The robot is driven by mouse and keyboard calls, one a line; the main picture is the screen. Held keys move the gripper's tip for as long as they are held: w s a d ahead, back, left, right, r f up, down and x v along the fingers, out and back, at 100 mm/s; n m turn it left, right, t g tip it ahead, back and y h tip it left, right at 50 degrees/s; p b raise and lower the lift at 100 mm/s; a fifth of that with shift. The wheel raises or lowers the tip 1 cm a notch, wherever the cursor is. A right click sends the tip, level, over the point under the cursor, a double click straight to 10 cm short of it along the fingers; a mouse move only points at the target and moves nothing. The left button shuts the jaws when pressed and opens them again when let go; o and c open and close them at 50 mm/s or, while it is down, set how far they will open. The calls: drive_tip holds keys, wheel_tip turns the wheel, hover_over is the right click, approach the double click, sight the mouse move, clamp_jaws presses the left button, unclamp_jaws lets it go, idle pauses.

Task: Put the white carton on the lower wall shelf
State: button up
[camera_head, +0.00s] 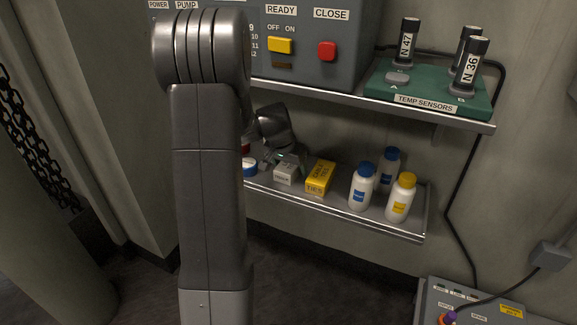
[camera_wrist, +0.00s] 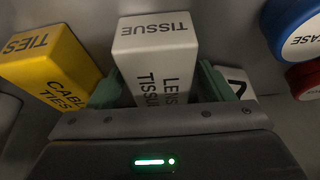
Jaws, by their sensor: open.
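The white carton (camera_head: 284,175) stands on the lower wall shelf (camera_head: 340,208), just left of a yellow cable-ties box. In the wrist view the white carton (camera_wrist: 156,60), printed "LENS TISSUE", sits between my gripper's two greenish fingers (camera_wrist: 158,88). The fingers are open, one on each side of the carton; whether either touches it I cannot tell. In the head view my gripper (camera_head: 287,158) is just above and behind the carton, and my arm hides the left part of the shelf.
The yellow box (camera_head: 320,177) is close beside the carton. White bottles with blue (camera_head: 362,186) and yellow caps (camera_head: 401,198) stand farther right. A blue-lidded container (camera_head: 250,168) is close on the left. The upper shelf (camera_head: 400,106) with a control box (camera_head: 320,45) overhangs.

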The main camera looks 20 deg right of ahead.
sight(288, 164)
drive_tip(key=p+v, duration=0.2)
drive_tip(key=v, duration=0.4)
drive_tip(key=shift+s+a, duration=0.15)
drive_tip(key=shift+a, duration=0.05)
drive_tip(key=s+a, duration=0.7)
drive_tip(key=a, duration=0.1)
drive_tip(key=shift+a+f, duration=0.3)
drive_tip(key=shift+a, duration=0.05)
drive_tip(key=shift+p, duration=0.3)
